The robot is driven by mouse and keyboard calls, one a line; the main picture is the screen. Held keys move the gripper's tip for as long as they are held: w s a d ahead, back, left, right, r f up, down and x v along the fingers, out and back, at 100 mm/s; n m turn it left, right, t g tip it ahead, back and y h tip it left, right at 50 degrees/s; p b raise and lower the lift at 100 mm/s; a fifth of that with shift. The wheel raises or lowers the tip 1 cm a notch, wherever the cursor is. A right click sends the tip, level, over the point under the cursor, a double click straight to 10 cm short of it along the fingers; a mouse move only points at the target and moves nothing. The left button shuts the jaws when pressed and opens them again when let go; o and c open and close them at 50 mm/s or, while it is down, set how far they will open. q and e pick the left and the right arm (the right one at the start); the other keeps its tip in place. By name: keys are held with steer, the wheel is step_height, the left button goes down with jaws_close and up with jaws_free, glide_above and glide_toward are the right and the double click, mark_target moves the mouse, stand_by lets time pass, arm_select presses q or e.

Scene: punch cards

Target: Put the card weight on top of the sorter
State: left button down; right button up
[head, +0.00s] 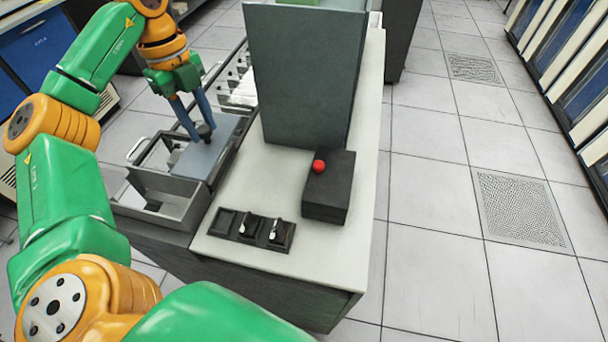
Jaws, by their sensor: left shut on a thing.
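The card weight (202,162) looks like a flat blue-grey plate with a small dark knob, and it lies in the grey card hopper at the left side of the machine. My left gripper (204,131) comes down from above and is shut on the weight's knob. The sorter appears to be the machine with the pale top (237,180) and the tall dark grey housing (304,75) standing on it. The top of the housing is mostly cut off by the upper picture edge. My right gripper is not in view.
A black box with a red button (319,166) and a switch panel (252,229) sit on the pale top. Grey hopper walls (158,190) stand close around the weight. A row of card pockets (238,88) runs behind. Tiled floor at right is clear.

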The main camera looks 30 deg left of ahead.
arm_select(q)
steer(key=w+d+f, duration=0.2)
steer(key=d+f, duration=0.1)
steer(key=w+d+f, duration=0.2)
steer(key=d+f, duration=0.1)
steer(key=d, duration=0.1)
steer(key=w+d+f, duration=0.2)
steer(key=d+f, duration=0.1)
steer(key=shift+w+d, duration=0.25)
steer(key=shift+d, duration=0.15)
step_height(320, 180, down, 3)
steer(key=shift+s+a+r+p, duration=0.1)
steer(key=shift+r+p, duration=0.05)
steer(key=shift+p, duration=0.8)
steer(key=shift+f, duration=0.45)
steer(key=c, duration=0.5)
jaws_free()
steer(key=shift+c, duration=0.2)
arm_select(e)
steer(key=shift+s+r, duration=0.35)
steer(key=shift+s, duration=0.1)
arm_select(q)
steer(key=shift+r, duration=0.15)
